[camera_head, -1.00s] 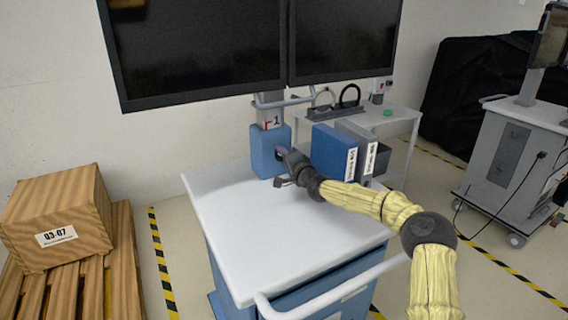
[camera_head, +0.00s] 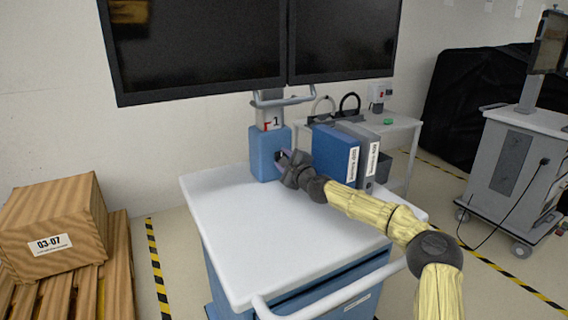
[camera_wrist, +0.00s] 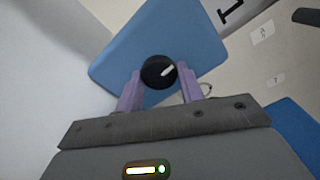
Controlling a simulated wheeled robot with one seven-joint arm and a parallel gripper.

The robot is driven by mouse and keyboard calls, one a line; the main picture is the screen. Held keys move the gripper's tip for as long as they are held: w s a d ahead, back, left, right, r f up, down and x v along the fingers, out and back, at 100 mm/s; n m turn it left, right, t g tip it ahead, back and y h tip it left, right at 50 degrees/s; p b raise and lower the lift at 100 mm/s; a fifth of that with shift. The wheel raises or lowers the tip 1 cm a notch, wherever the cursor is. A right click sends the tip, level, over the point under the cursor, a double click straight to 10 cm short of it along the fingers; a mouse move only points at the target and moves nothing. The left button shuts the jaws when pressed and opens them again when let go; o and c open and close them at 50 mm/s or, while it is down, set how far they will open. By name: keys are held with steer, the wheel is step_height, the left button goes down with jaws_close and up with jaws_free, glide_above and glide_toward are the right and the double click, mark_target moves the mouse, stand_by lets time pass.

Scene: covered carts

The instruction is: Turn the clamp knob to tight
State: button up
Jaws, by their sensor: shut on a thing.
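The clamp knob (camera_wrist: 157,72) is a round black knob with a white pointer mark. It sits on the face of a blue clamp block (camera_wrist: 190,35). In the wrist view the pointer is towards the upper right. My gripper (camera_wrist: 160,85) has its two purple fingers on either side of the knob, shut on it. In the head view my gripper (camera_head: 284,157) is at the front of the blue block (camera_head: 262,150), which stands at the back of the white cart top (camera_head: 240,225). The knob is hidden by my gripper there.
Blue and grey binders (camera_head: 334,155) stand just right of my gripper. Two dark monitors (camera_head: 195,50) hang above the block on a grey post. A push handle (camera_head: 335,290) runs along the cart's front. The cart top's left and middle are clear.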

steer(key=shift+d+f+m, duration=0.1)
steer(key=shift+f+m, duration=0.05)
steer(key=shift+m, duration=0.15)
steer(key=o, duration=1)
steer(key=shift+c, duration=0.2)
steer(key=b+v, duration=0.2)
steer(key=v, duration=1.5)
steer(key=shift+s+d, duration=0.1)
steer(key=shift+s, duration=0.05)
